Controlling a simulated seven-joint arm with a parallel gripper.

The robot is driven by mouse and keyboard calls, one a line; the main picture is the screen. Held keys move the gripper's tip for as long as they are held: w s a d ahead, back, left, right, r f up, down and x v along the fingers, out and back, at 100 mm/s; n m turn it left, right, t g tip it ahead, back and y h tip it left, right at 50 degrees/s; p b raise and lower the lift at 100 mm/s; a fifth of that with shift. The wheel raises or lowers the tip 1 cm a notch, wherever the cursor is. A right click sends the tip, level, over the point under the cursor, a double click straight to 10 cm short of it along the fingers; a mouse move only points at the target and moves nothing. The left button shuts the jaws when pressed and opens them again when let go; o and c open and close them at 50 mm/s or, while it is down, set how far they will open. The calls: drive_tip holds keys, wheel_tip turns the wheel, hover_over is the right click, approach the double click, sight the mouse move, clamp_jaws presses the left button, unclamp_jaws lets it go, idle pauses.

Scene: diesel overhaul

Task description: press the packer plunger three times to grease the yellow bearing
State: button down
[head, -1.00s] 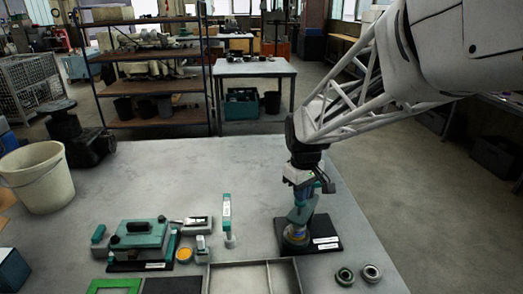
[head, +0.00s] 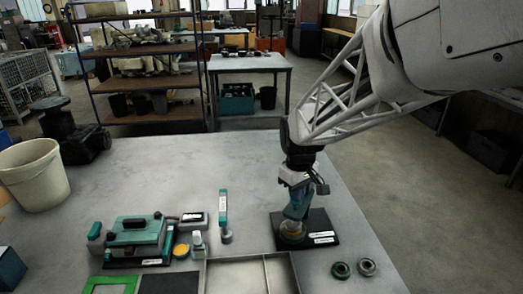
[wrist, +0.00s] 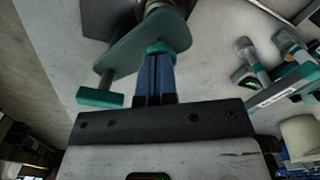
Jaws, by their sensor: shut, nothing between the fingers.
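The bearing packer stands on a black base plate (head: 326,229) at the right of the table in the head view. Its round lower part (head: 292,233) is under my gripper (head: 297,207). In the wrist view my gripper (wrist: 157,58) is shut and empty, its blue fingertips against or just over the teal round top of the plunger (wrist: 160,46). A grey-green plate (wrist: 137,50) surrounds the column there. I cannot tell how deep the plunger sits.
Two loose bearings (head: 367,266) lie right of a divided grey tray (head: 232,262). A teal-and-grey box (head: 137,236), a yellow-orange round item (head: 181,251) and a white bucket (head: 36,176) are further left. The table's back middle is clear.

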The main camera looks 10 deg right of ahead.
drive_tip(key=shift+r, duration=1.85)
drive_tip(key=shift+r, duration=0.15)
drive_tip(key=shift+r, duration=2.35)
drive_tip(key=shift+r, duration=2)
drive_tip(key=s+d+f+m+t, duration=0.1)
drive_tip(key=s+f+m, duration=0.1)
drive_tip(key=s, duration=1)
drive_tip(key=s+f+m+t, duration=0.1)
drive_tip(key=s+m, duration=0.3)
drive_tip(key=s, duration=0.8)
drive_tip(key=shift+d+f+t, duration=0.3)
drive_tip(key=shift+d+f, duration=0.1)
drive_tip(key=shift+f, duration=0.5)
